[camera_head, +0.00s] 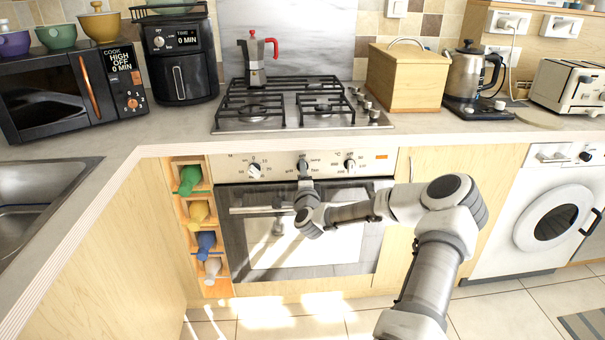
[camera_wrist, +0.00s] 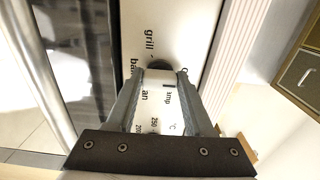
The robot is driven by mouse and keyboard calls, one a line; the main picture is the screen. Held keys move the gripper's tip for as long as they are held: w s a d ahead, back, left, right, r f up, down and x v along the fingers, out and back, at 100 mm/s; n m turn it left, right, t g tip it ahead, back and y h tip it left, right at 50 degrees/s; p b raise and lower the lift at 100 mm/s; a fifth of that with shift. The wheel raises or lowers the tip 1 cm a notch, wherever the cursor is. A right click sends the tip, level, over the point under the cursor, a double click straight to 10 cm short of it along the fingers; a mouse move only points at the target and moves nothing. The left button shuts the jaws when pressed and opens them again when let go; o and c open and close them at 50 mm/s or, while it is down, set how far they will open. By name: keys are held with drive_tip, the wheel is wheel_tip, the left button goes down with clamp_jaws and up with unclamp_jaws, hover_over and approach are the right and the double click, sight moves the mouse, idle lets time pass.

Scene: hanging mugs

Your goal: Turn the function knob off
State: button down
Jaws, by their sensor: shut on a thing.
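The oven's control panel (camera_head: 325,162) has three knobs in a row below the hob. The function knob (camera_head: 303,165) is the middle one, with small lettering around it, and my gripper (camera_head: 304,182) reaches up to it from below and partly covers it. In the wrist view my gripper (camera_wrist: 160,78) has its two grey fingers closed on the sides of the function knob (camera_wrist: 160,69). Lettering such as "grill" and "lamp" shows around it there. I cannot read clearly where the knob points.
The left knob (camera_head: 254,170) and right knob (camera_head: 350,165) flank the middle one. The oven door handle (camera_head: 255,210) runs just below the panel, close to my wrist. The hob (camera_head: 290,105) with a moka pot (camera_head: 256,62) is above. A washing machine (camera_head: 545,215) stands right.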

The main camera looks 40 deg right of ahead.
idle(0.3)
drive_tip(key=shift+c, duration=1.4)
unclamp_jaws()
drive_tip(key=p+v, duration=0.2)
drive_tip(key=v, duration=1.5)
drive_tip(key=shift+s+p, duration=0.25)
drive_tip(key=shift+p, duration=0.15)
drive_tip(key=shift+w, duration=0.1)
